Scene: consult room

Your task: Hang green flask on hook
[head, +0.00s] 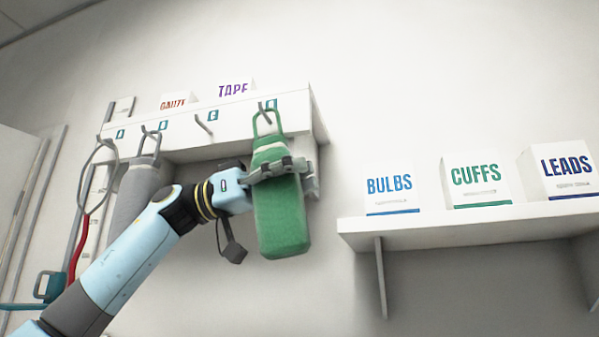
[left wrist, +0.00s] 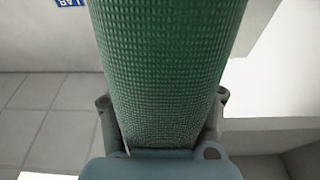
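The green flask (head: 281,215) is upright with a slight tilt, its wire loop at the top. My left gripper (head: 277,170) is shut around its upper body, below the neck. The flask's green textured side fills the middle of the left wrist view (left wrist: 168,70), between the fingers. The hook rail (head: 180,136) on the wall carries several lettered hooks. The loop is at the rightmost hook (head: 266,107), overlapping it in the head view; I cannot tell whether it bears on the hook. My right gripper is not in view.
A grey flask (head: 137,200) hangs left on the rail, beside a looped item (head: 98,160). The third hook (head: 204,124) is empty. Boxes marked GAUZE and TAPE (head: 234,90) stand above the rail. A shelf (head: 450,232) at right holds BULBS, CUFFS and LEADS boxes.

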